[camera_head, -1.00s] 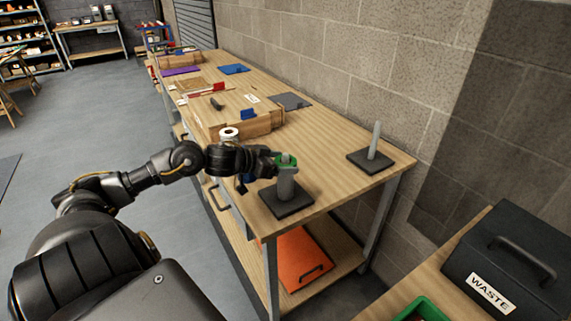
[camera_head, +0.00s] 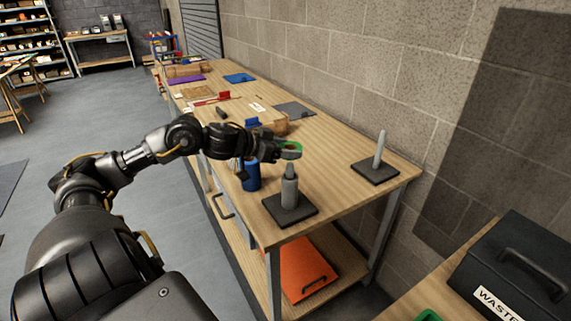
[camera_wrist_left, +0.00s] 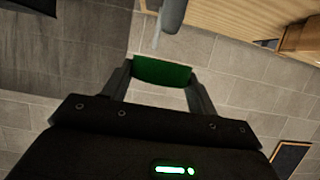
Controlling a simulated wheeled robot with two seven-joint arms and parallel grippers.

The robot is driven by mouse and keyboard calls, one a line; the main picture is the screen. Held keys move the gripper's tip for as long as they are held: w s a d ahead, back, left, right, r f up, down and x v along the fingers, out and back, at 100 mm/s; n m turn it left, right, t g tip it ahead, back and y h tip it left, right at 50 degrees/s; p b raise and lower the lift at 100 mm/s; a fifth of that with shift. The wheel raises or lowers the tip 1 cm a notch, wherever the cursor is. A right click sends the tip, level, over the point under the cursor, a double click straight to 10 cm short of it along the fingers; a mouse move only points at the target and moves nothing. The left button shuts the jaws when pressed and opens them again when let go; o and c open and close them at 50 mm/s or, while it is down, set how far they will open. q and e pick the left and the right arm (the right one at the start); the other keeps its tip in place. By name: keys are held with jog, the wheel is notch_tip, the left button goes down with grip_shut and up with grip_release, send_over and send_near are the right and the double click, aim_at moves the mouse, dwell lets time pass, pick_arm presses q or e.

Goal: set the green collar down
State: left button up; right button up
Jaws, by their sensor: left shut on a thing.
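The green collar (camera_head: 291,146) is held by my left gripper (camera_head: 286,152), in the air just above the tip of the near grey post (camera_head: 290,190) in the head view. The collar and the post tip look apart. This stepped post stands upright on a dark square base (camera_head: 304,213) at the near end of the bench. In the left wrist view the collar (camera_wrist_left: 162,72) sits between the two fingers, with a grey post (camera_wrist_left: 172,15) beyond it. A second, thinner grey post (camera_head: 380,148) stands on another dark base (camera_head: 368,176) to the right. My right gripper is out of view.
A blue cylinder (camera_head: 251,178) stands on the wooden bench (camera_head: 335,185) left of the near post. A wooden box and flat coloured pieces lie further back. A black waste box (camera_head: 510,265) is at lower right. The bench between the two posts is clear.

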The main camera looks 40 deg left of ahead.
pick_arm(q)
notch_tip(320, 180, up, 2)
jog(key=shift+r, duration=0.15)
